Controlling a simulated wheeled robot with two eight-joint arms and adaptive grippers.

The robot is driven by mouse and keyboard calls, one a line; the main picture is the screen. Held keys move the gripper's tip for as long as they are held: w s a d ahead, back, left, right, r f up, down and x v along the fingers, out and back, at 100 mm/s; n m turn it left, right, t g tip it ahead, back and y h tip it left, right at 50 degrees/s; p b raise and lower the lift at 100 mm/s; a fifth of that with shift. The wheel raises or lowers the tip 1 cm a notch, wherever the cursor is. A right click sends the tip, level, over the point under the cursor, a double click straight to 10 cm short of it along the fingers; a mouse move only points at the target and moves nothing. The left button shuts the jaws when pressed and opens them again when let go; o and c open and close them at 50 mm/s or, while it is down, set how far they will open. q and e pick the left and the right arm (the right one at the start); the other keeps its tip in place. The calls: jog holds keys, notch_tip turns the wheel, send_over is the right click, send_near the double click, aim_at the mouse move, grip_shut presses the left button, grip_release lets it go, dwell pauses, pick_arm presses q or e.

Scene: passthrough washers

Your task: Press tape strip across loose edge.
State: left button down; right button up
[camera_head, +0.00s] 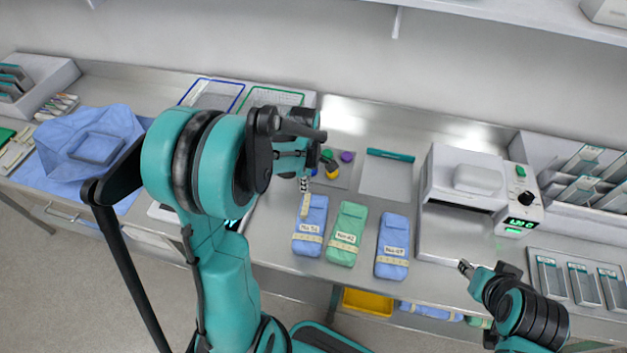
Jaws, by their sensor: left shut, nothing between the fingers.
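Three wrapped pouches lie side by side on the steel bench: a blue one (312,217), a green one (350,222) and another blue one (396,233). Each has a small label and a pale, patterned strip (308,238) across its lower part. My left gripper (304,186) is shut just above the top end of the left blue pouch. A short beige piece (304,204) shows just below its fingertips; I cannot tell whether they touch it. Which edge is loose is too small to tell. My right gripper (465,266) is near the front edge, right of the pouches; its jaws are unclear.
A sealing machine (462,190) with a lit green display stands right of the pouches. Wire baskets (275,97) are at the back, blue cloth (90,150) at left. A yellow bin (367,303) sits below.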

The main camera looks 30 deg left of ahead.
aim_at(307, 201)
pick_arm(q)
jog(key=shift+w+f+n, duration=0.2)
jog(key=shift+f+n, duration=0.15)
jog(key=shift+n, duration=0.35)
jog(key=shift+f, duration=0.15)
jog(key=shift+f+b, duration=1.95)
jog(key=shift+f, duration=0.35)
jog(key=shift+f+b, duration=0.35)
jog(key=shift+f, duration=0.05)
jog(key=shift+r, duration=0.1)
jog(key=shift+r+p, duration=2.1)
jog(key=shift+r, duration=0.9)
jog(key=shift+f, duration=0.1)
